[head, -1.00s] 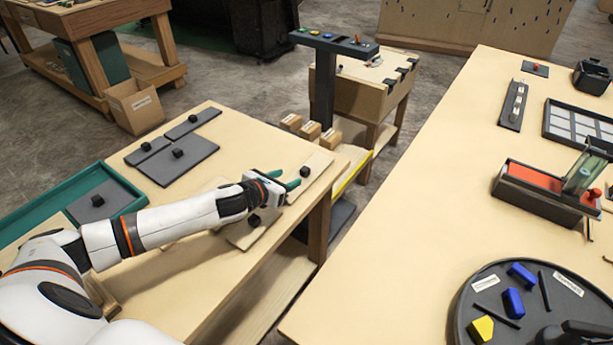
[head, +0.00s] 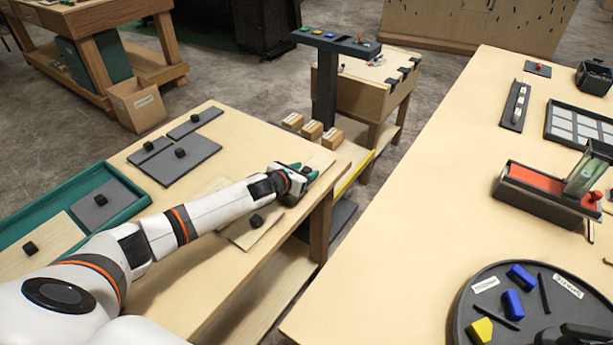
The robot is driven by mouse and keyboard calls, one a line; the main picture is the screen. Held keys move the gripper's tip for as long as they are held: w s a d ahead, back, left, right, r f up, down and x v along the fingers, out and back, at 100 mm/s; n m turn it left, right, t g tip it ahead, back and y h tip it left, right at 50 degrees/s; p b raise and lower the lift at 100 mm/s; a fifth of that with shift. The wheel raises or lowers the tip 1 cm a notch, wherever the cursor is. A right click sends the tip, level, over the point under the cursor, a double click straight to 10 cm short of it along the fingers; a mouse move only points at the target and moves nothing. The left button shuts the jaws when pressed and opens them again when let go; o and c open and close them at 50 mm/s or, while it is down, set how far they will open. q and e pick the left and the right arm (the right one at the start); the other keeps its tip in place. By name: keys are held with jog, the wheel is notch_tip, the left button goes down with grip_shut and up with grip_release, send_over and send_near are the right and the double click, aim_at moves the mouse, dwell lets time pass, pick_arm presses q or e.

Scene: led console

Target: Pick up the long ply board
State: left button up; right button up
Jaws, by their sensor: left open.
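A pale ply board (head: 322,162) lies at the far right corner of the left workbench, mostly covered by my left gripper (head: 306,176). The gripper is open, its teal fingers low over this board where its black knob is hidden. Whether the fingers touch the knob cannot be told. A second ply board (head: 240,236) with a black knob lies nearer, beside my left forearm. Another ply board (head: 50,240) with a knob is at the teal tray on the left. Which of them is longest is unclear, as my arm covers parts.
Grey knobbed plates (head: 188,160) lie at the back of the left workbench (head: 190,300). The teal tray (head: 125,178) holds another grey plate. Small cardboard boxes (head: 311,131) stand beyond the bench's far edge. A gap separates it from the right table (head: 420,200), with its round dark tray (head: 470,329).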

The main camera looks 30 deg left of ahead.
pick_arm(q)
grip_shut()
